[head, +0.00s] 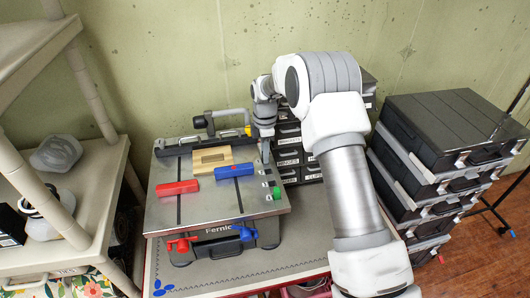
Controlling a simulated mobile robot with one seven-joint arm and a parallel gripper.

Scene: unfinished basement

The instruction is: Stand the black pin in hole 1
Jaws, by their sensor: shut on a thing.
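My gripper (265,153) points down over the back right of a grey-topped workbench (160,215), in the head view. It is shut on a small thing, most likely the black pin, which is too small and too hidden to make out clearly. A light wooden piece (228,153) with a rectangular opening lies left of my gripper. Hole 1 cannot be told apart at this size.
A red block (178,187) and a blue block (234,170) lie on the bench top. A small green piece (275,193) is near its right edge. Drawer cases (289,150) stand behind my arm, and more (435,130) are stacked at right. A shelf unit (95,190) stands left.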

